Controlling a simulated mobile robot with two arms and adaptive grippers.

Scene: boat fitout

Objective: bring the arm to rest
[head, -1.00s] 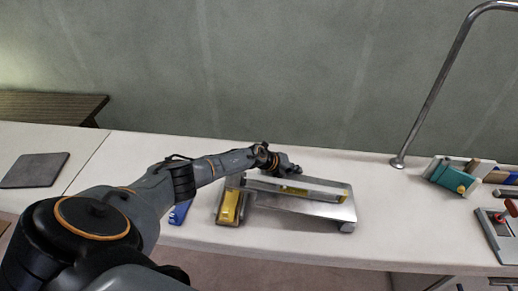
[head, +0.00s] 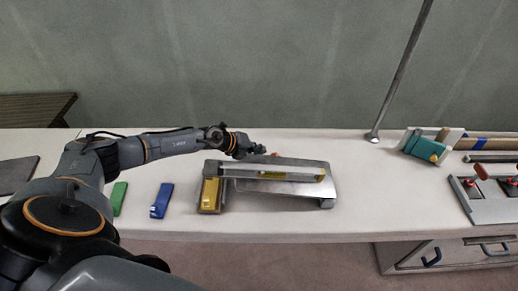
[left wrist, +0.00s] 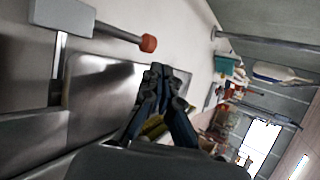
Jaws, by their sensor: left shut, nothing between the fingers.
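My left arm comes in from the left in the head view and reaches across the bench. My left gripper (head: 254,150) is above the bench, just behind the back edge of a metal stand (head: 310,184) that carries a yellow block (head: 210,194) at its left end. In the left wrist view the fingers of my left gripper (left wrist: 163,75) are closed together with nothing between them. A grey and yellow part of the stand shows behind and beneath the fingers there. My right gripper is in neither view.
A blue block (head: 162,200) and a green block (head: 118,197) lie left of the stand. A dark mat (head: 14,176) is at far left. A metal pole (head: 402,75) rises at the back right. A teal tool (head: 425,148) and a grey plate with red handles (head: 490,198) lie at right.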

